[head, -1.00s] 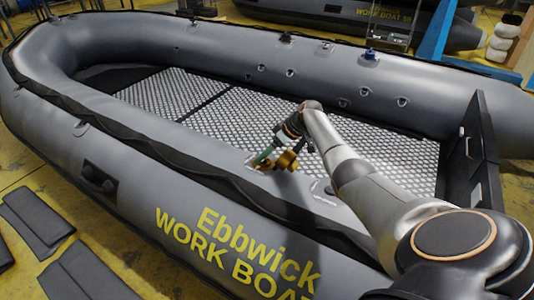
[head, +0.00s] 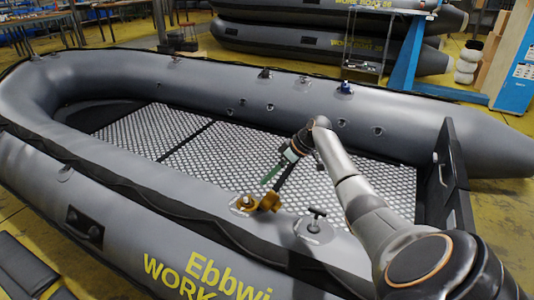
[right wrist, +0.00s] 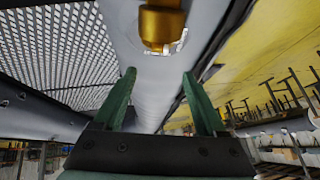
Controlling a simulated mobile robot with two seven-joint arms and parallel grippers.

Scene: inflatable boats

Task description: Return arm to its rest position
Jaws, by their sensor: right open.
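My right arm reaches in from the lower right over the grey inflatable boat (head: 120,190). My right gripper (head: 272,175), with green fingers, is over the boat's floor side of the near tube, beyond a brass fitting (head: 266,202) on that tube. In the right wrist view the gripper (right wrist: 160,80) is open with nothing between its fingers. The brass fitting (right wrist: 162,28) shows there beyond the fingertips, apart from them. My left gripper is not in view.
A dark T-shaped handle (head: 316,222) stands on the near tube, close to my forearm. The dark transom (head: 452,175) closes the boat's right end. Dark pads (head: 22,268) lie on the yellow floor. Other boats (head: 310,40) and a blue stand (head: 408,55) are behind.

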